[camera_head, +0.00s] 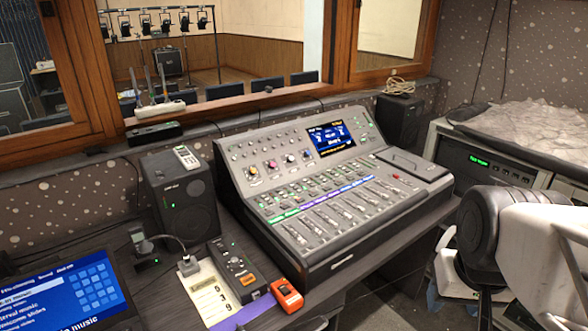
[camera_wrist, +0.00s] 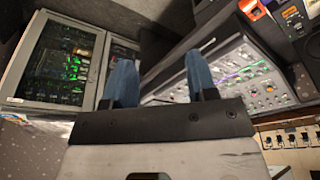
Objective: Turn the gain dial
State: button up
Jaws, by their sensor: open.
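The grey mixing console (camera_head: 345,252) stands on the desk in the middle of the head view. Its sloped panel has a lit screen (camera_head: 330,139) and rows of faders (camera_head: 325,222). Several coloured knobs, including a yellow one (camera_head: 253,170) and a red one (camera_head: 272,164), sit left of the screen. No readable label shows which knob is the gain dial. In the wrist view my gripper (camera_wrist: 159,66) is open and empty, its two blue fingers apart. The console (camera_wrist: 172,76) shows beyond and to the right of the fingers, touching neither. In the head view my arm (camera_head: 545,235) is at the right; its fingers are not visible.
A black speaker (camera_head: 182,196), a small black box (camera_head: 238,270) and an orange device (camera_head: 287,294) stand left of the console. A laptop screen (camera_head: 60,296) is at the lower left. Equipment racks (camera_head: 485,163) stand at the right. A wood-framed window (camera_head: 215,92) is behind.

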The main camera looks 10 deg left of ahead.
jog(key=w+a+r+m+y, duration=0.1)
jog(key=w+a+r, duration=0.2)
jog(key=w, duration=0.7)
jog(key=w+a+r+m+y, duration=0.15)
jog(key=w+a, duration=0.25)
jog(key=w, duration=0.5)
jog(key=m+t+y, duration=0.2)
jog(key=m+y, duration=0.2)
jog(key=m, duration=0.1)
send_over(274, 163)
jog(key=s+d, duration=0.3)
jog(key=d, duration=0.1)
notch_tip(274, 163, down, 16)
jog(key=shift+s+f+h, duration=0.15)
jog(key=shift+f+h, duration=0.05)
jog(key=shift+h, duration=0.05)
jog(key=shift+f, duration=0.1)
jog(key=shift+x, duration=3.75)
jog(key=shift+a, duration=0.1)
